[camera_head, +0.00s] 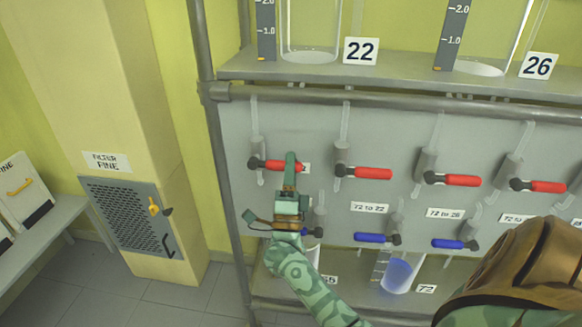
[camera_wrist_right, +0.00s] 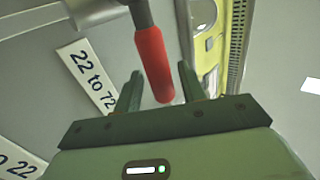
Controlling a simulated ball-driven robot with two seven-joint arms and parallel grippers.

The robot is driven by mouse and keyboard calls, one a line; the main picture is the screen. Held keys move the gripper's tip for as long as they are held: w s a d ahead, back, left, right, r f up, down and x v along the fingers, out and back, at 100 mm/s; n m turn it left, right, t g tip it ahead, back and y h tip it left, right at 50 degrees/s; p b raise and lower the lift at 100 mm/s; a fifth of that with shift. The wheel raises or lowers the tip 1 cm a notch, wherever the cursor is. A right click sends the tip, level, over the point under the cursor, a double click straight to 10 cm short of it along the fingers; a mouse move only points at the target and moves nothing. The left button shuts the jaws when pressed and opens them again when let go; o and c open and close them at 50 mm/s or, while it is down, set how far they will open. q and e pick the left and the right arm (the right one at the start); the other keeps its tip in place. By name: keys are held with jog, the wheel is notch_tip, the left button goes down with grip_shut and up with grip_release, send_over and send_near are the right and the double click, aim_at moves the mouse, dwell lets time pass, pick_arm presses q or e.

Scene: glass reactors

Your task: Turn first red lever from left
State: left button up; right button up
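The first red lever from the left (camera_head: 281,165) is on the grey panel in the head view, with its handle pointing right from a black pivot. My right gripper (camera_head: 290,172) is at the handle's right end and covers part of it. In the right wrist view the red handle (camera_wrist_right: 154,66) reaches down between the two separated fingers of my right gripper (camera_wrist_right: 160,78). Gaps show on both sides, so the gripper is open and not closed on it. My left gripper is not in view.
Other red levers (camera_head: 363,172) continue to the right in the same row. Blue levers (camera_head: 377,239) sit below, one close to my right wrist. A grey vertical pipe (camera_head: 222,165) stands left of the panel. A shelf (camera_head: 420,80) with glass reactors is above.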

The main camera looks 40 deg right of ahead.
jog(key=b+v, duration=0.3)
jog(key=v, duration=1.3)
jog(key=shift+a+f, duration=0.1)
jog(key=shift+f, duration=0.05)
